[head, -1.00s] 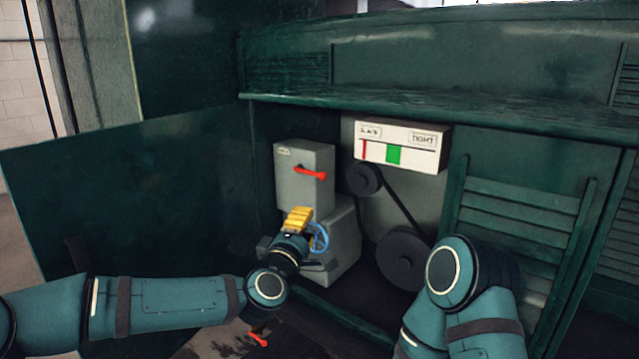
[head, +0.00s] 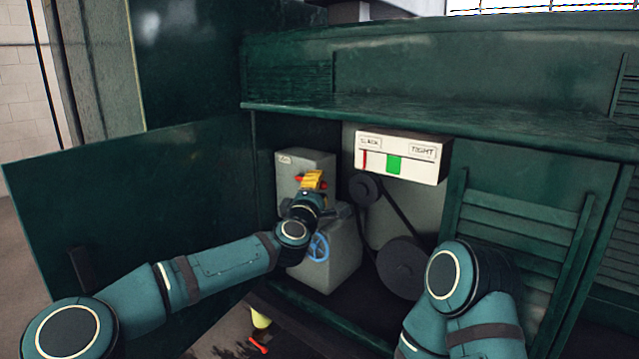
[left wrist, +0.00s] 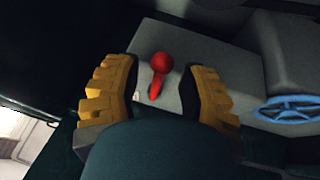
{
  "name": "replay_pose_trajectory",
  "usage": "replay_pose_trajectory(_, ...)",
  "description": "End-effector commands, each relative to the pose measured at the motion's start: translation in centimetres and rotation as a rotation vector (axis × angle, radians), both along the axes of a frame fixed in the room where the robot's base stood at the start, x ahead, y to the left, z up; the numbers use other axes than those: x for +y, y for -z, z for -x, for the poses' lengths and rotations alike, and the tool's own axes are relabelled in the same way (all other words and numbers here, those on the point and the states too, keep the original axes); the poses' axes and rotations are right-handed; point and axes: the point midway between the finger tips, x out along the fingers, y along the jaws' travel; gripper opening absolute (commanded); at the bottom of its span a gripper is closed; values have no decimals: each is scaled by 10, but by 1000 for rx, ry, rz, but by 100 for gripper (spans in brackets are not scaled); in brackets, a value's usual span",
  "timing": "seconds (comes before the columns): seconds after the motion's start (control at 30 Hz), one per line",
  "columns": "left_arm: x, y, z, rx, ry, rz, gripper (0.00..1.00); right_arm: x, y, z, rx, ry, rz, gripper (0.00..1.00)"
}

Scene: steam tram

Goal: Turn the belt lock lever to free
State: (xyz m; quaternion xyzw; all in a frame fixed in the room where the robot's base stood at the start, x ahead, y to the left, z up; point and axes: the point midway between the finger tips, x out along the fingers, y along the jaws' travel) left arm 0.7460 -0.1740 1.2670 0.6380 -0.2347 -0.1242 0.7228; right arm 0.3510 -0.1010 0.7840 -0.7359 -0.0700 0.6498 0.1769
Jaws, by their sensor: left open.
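The red lever (head: 299,179) is on the front of a grey lock box (head: 290,162) inside the open green cabinet. The fingers are open, with a gap visible on each side of the lever. The small label on the box is too blurred to read. My right gripper is out of view; only part of my right arm shows.
A blue handwheel (head: 318,248) is on the grey housing below the box. To the right are a belt with dark pulleys (head: 401,267) and a SLACK/TIGHT gauge (head: 402,157), its red mark at the slack end. An open green door (head: 140,205) stands left. A red item (head: 258,345) lies low in front.

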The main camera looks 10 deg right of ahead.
Motion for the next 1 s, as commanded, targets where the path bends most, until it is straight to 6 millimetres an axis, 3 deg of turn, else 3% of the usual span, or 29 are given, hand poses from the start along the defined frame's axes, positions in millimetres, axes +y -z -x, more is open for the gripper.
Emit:
replay_pose_trajectory(0.23, -8, -3, -15, 0, 0, 0, 41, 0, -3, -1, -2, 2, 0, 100)
replay_pose_trajectory(0.6, -9, -3, -17, 0, 0, -1, 41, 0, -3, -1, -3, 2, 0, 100)
replay_pose_trajectory(0.7, -9, -3, -16, 0, 0, -1, 5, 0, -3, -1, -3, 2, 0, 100)
replay_pose_trajectory(0.73, -9, -3, -16, 0, 0, -1, 0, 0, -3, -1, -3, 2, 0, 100)
replay_pose_trajectory(1.0, -9, -4, -16, 6, 1, 5, 0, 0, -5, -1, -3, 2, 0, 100)
